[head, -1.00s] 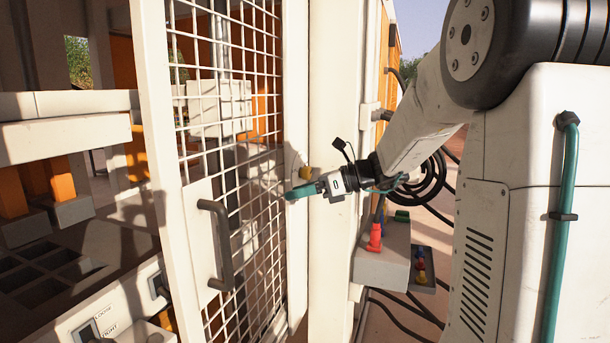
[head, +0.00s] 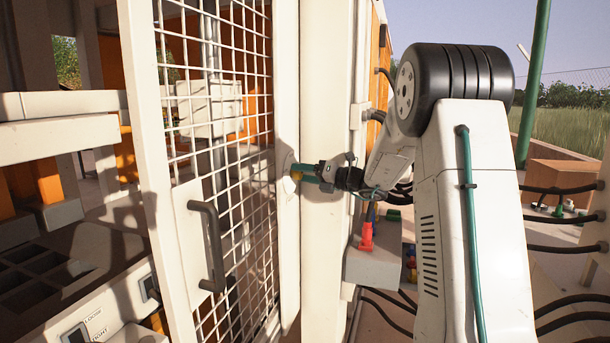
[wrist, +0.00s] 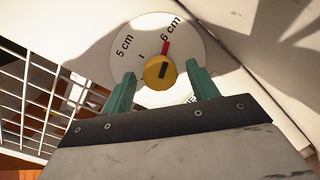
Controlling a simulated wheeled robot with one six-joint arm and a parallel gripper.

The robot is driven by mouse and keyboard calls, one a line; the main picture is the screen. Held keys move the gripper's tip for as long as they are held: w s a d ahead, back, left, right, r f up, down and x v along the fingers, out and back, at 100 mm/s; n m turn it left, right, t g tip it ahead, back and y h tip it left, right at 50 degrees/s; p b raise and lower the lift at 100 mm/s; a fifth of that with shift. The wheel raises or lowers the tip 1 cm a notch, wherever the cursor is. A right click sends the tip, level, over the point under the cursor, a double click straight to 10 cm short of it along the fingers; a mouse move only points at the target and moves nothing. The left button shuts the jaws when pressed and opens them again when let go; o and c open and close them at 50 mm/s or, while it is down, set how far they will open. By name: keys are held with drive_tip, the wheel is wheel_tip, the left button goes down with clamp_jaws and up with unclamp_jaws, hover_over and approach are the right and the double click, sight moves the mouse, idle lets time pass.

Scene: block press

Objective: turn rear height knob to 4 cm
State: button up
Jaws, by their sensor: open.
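The rear height knob (wrist: 159,72) is a round yellow knob with a dark slot, on a white dial (wrist: 108,72) with black marks. The dial reads "5 cm" and "6 cm"; a red pointer (wrist: 166,48) points toward "6 cm". Other lettering below is partly hidden by a finger. My gripper (wrist: 162,70) is open, with one teal finger on each side of the knob and small gaps visible. In the head view my gripper (head: 303,173) is at the knob (head: 296,176) on the white post, mostly hiding it.
A wire-mesh door (head: 240,110) with a grey handle (head: 212,245) stands left of the post. Black cables run low at the right.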

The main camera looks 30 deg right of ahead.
drive_tip(key=shift+w+a, duration=0.1)
drive_tip(key=c, duration=1)
